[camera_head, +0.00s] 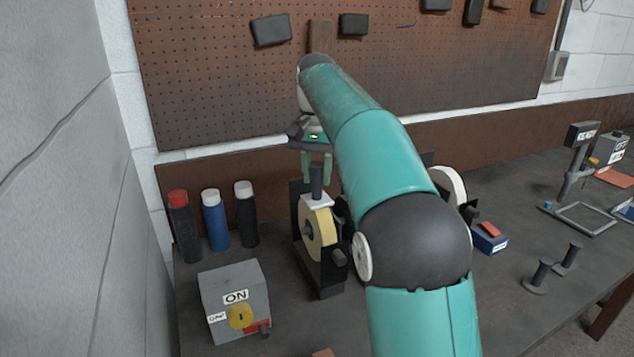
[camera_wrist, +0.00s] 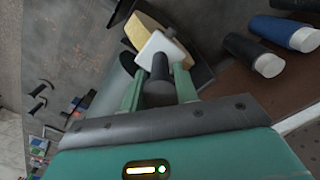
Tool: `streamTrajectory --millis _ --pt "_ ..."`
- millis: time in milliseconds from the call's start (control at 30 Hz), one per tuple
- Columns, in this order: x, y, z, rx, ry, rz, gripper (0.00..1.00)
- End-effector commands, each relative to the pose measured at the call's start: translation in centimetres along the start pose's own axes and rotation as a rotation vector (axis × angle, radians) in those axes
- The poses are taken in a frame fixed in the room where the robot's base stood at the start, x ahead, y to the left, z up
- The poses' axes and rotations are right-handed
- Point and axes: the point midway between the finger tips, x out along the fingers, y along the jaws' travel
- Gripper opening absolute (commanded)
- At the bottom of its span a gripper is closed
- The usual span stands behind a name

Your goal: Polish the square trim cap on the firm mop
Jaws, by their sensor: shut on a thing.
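My gripper (camera_head: 317,178) points down over the bench and is shut on the dark post of the square trim cap. The cap (camera_head: 317,201) is a white square plate under that post. In the wrist view the cap (camera_wrist: 157,46) lies just beyond the fingertips (camera_wrist: 158,74). A yellow mop wheel (camera_head: 322,228) stands upright in a dark holder directly below the cap. The cap is at the wheel's upper rim; I cannot tell whether they touch. A white wheel (camera_head: 449,187) stands to the right, partly hidden by my arm. I cannot tell the wheels' firmness.
A grey switch box (camera_head: 262,280) marked ON, with a yellow knob, stands at the front left. Three bottles (camera_head: 215,220) stand behind it. A blue box (camera_head: 489,240), dark pegs (camera_head: 541,271) and a metal stand (camera_head: 571,180) are to the right. A pegboard (camera_head: 210,90) rises behind.

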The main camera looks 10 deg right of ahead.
Motion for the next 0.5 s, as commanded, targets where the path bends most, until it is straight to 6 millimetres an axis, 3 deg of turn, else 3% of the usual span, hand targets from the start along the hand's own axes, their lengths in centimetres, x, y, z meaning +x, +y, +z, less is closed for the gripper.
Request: streamTrajectory --millis 500 --pt "-1.8 0.0 0.0 0.0 0.001 -0.001 0.05"
